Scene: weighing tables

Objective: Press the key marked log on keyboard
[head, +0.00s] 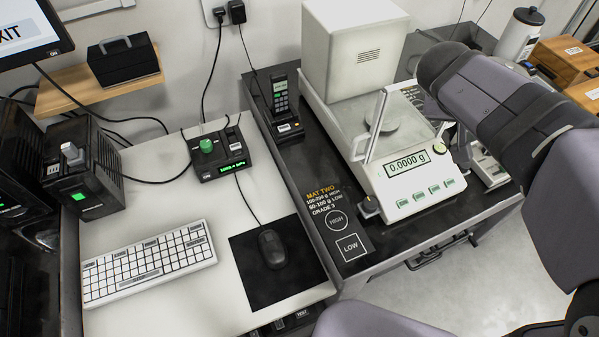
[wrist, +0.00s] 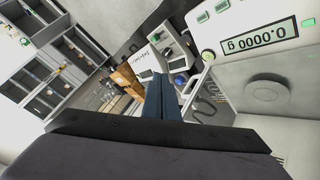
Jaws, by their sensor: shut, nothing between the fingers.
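The white keyboard (head: 150,262) lies at an angle on the white desk at lower left in the head view. It has mostly white keys and several grey labelled keys, whose lettering is too small to read, so I cannot tell which is marked log. My gripper (wrist: 166,98) shows in the wrist view with its bluish fingers shut together and nothing between them. In the head view my arm is at the right by the balance, far from the keyboard, and the fingers are hidden there. The keyboard is not in the wrist view.
A balance (head: 420,180) reading 0.0000 g stands on the dark table (head: 300,170) between my arm and the keyboard. A mouse (head: 271,248) on a black pad, a green-button box (head: 222,155) and its cable are beside the keyboard. A handset (head: 281,100) stands upright at the back.

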